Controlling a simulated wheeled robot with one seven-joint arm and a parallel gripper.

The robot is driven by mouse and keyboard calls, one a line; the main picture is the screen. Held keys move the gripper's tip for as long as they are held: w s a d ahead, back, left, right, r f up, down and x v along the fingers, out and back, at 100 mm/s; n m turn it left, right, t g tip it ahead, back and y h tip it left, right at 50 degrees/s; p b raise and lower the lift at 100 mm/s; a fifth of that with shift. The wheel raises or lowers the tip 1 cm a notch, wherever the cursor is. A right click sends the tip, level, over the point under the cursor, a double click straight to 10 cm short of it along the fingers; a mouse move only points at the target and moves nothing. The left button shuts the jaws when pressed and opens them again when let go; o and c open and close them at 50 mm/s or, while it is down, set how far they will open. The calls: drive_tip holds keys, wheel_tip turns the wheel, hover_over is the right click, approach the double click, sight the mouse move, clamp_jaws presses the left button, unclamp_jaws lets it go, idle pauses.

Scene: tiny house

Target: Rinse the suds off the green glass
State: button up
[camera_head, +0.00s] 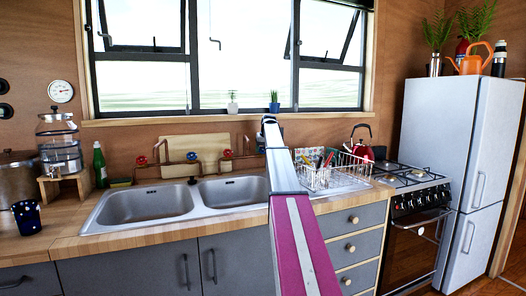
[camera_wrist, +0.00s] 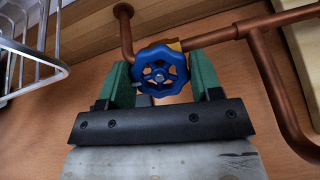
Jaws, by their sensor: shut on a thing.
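My gripper (camera_wrist: 161,78) has its green fingers on either side of a blue valve wheel (camera_wrist: 160,72) and is shut on it. The wheel sits on copper pipes (camera_wrist: 270,80) along the wooden wall. The double steel sink (camera_head: 146,205) is left of my arm, and both visible basins look empty. I do not see a green glass or suds in either view. I see no running water.
Other valve wheels, red (camera_head: 141,160) and blue (camera_head: 191,156), stand behind the sink. A wire dish rack (camera_head: 340,172) is right of my arm, and its wire shows in the wrist view (camera_wrist: 35,60). A green bottle (camera_head: 99,166) and spotted cup (camera_head: 27,217) stand left.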

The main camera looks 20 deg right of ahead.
drive_tip(key=shift+n, duration=0.3)
drive_tip(key=n+h, duration=0.1)
drive_tip(key=n, duration=0.2)
drive_tip(key=shift+a+n+h, duration=0.1)
drive_tip(key=shift+n+h, duration=0.4)
drive_tip(key=shift+n, duration=1.6)
drive_tip(key=shift+t, duration=0.3)
drive_tip(key=o, duration=0.9)
drive_tip(key=v, duration=1)
drive_tip(key=shift+s+r, duration=0.15)
drive_tip(key=shift+r, duration=0.2)
